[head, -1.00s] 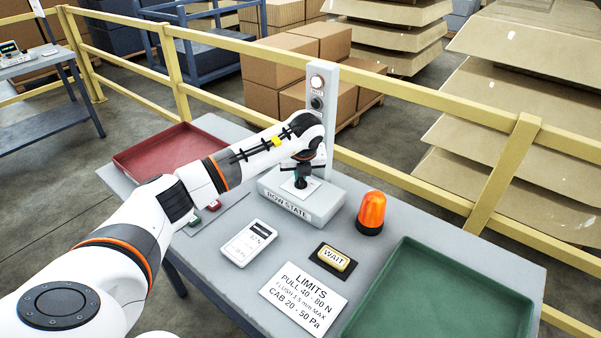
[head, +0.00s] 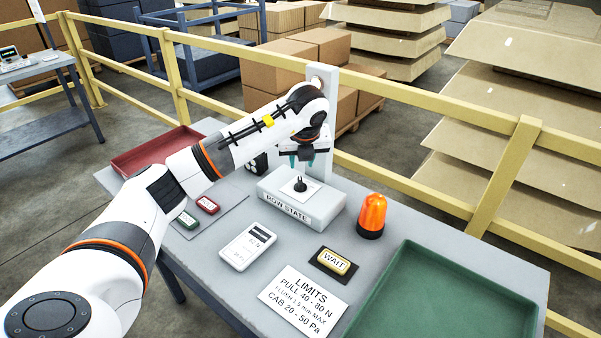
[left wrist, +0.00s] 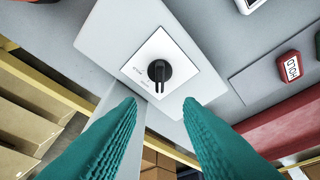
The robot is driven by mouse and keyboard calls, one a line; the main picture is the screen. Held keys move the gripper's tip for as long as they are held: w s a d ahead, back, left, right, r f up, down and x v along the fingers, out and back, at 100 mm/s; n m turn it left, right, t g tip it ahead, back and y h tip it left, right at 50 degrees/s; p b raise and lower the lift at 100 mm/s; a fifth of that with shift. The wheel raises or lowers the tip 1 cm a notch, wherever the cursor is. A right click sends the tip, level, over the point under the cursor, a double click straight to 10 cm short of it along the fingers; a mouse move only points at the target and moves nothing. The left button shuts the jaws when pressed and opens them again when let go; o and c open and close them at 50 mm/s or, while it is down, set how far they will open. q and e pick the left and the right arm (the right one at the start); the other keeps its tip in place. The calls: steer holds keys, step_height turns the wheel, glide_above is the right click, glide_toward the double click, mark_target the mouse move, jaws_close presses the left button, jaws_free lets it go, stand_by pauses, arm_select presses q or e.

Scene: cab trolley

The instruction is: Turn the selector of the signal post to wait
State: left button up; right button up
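The signal post (head: 322,130) stands on a grey base (head: 325,207) labelled ROW STATE. Its black selector (head: 300,186) sits on a white plate on the base; it also shows in the left wrist view (left wrist: 159,71). There its bar lies upright in the picture, with small print to its left that I cannot read surely. My left gripper (head: 302,161) is above the selector, open and empty. In the left wrist view its teal fingers (left wrist: 160,102) are wide apart, clear of the knob. My right gripper is not in view.
On the table are an orange beacon (head: 372,214), a yellow WAIT button (head: 333,261), a handheld meter (head: 247,246), a LIMITS card (head: 303,300), a green tray (head: 440,262), a red tray (head: 128,160) and red and green buttons. A yellow rail (head: 420,187) runs behind.

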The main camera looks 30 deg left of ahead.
arm_select(q)
steer(key=v, duration=0.4)
stand_by(0.4)
